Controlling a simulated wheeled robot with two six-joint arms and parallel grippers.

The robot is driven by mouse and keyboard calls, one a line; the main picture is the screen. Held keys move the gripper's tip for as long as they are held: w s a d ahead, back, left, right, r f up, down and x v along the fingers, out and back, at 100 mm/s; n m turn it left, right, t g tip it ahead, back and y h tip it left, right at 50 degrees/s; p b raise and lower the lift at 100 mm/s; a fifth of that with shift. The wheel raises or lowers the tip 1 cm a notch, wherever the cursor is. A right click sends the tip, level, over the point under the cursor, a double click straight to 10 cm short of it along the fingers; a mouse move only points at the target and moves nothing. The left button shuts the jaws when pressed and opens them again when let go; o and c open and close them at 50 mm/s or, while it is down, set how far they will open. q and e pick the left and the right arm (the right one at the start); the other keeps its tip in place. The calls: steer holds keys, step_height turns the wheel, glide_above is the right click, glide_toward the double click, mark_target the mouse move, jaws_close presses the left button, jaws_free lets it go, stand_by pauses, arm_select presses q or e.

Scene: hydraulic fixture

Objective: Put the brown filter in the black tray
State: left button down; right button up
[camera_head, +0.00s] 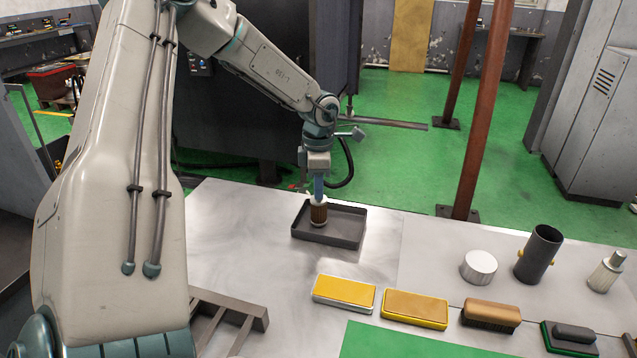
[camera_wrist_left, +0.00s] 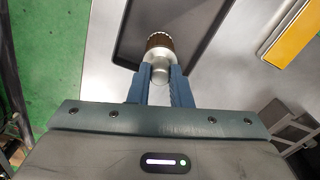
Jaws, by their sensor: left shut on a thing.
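The brown filter (camera_head: 318,214) is a short brown cylinder with light metal ends. My left gripper (camera_head: 318,186) is shut on its top end and holds it upright, at the left part of the black tray (camera_head: 345,238). In the left wrist view, the blue fingers of the left gripper (camera_wrist_left: 167,85) grip the filter's metal end, and the brown filter (camera_wrist_left: 158,43) points away over the tray (camera_wrist_left: 206,50). I cannot tell whether the filter's bottom touches the tray floor. My right gripper is not in view.
On the metal table (camera_head: 270,260) are yellow-topped blocks (camera_head: 345,291), a brush (camera_head: 490,315), a white round part (camera_head: 479,266), a dark cylinder (camera_head: 538,254) and a metal filter-like part (camera_head: 606,271). A grey rack (camera_head: 228,318) stands near the front left. A rust-coloured post (camera_head: 482,120) rises behind the table.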

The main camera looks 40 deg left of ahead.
arm_select(q)
steer(key=shift+f, duration=0.3)
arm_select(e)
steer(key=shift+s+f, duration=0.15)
arm_select(q)
steer(key=c, duration=1.3)
jaws_free()
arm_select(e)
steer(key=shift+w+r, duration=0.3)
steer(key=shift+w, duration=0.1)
arm_select(q)
steer(key=shift+r, duration=0.15)
step_height(320, 180, up, 12)
steer(key=shift+f+b, duration=0.1)
steer(key=shift+b, duration=0.7)
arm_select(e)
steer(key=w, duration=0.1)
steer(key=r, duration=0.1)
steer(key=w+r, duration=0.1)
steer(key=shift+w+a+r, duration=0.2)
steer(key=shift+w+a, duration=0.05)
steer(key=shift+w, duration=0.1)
